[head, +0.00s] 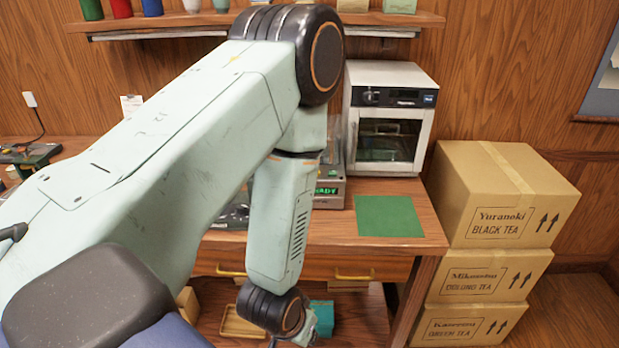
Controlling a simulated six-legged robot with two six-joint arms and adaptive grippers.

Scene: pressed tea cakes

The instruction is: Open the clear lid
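A grey machine (330,192) with a green lit display, its visible letters reading "ADY", stands on the wooden bench beside the white oven. My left arm hides most of it. A narrow strip of what looks like a clear cover shows above it, just right of my arm; whether it is open or shut cannot be told. My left arm comes in from the left, crosses in front of the bench and bends down. Its wrist is at the bottom edge, in front of and below the bench top. The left gripper (307,332) shows only in part, its fingers unclear. My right gripper is out of view.
A white oven (389,118) stands at the back of the bench (350,228). A green mat (388,216) lies bare in front of it. Stacked tea cartons (500,208) stand to the right. A shelf (380,19) with canisters runs above. Small boxes sit under the bench.

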